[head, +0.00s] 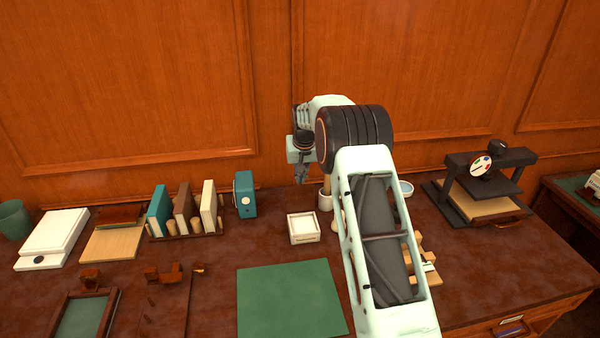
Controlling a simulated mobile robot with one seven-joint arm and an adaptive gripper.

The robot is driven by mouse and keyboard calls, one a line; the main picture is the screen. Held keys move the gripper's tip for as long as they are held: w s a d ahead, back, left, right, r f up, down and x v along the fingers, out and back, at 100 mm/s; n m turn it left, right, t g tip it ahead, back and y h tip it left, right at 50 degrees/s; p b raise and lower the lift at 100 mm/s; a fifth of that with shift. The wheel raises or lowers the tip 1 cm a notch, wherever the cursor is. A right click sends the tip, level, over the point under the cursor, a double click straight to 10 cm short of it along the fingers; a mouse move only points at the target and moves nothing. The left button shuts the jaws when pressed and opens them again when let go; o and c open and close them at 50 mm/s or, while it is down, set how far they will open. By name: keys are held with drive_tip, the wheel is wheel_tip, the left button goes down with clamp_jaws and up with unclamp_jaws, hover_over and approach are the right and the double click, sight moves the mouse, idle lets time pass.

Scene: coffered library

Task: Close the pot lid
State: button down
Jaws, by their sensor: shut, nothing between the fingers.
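My gripper (301,179) points down above the back of the desk, with its fingers together and nothing seen between them. A small white pot (325,202) stands below and right of it, partly hidden by my arm. A tan upright piece shows above this pot; I cannot tell if it is a lid or a handle. A pale round dish with a blue rim (406,187) shows just right of my arm, also partly hidden. No pot lid can be made out clearly, and I cannot tell which vessel it belongs to.
A white square box (303,228) and a green mat (290,298) lie in front of my gripper. A teal box (245,195) and a book rack (186,235) stand left. A black press (485,190) stands right. The wood-panelled wall (200,90) is close behind.

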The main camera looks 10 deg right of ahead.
drive_tip(key=shift+s, duration=0.3)
drive_tip(key=shift+s+f+b, duration=0.1)
drive_tip(key=shift+b, duration=0.35)
drive_tip(key=shift+s+b, duration=0.1)
drive_tip(key=shift+b, duration=0.25)
drive_tip(key=shift+s+r+t+b, duration=0.1)
drive_tip(key=shift+r+t+b, duration=0.1)
drive_tip(key=shift+t+b, duration=0.15)
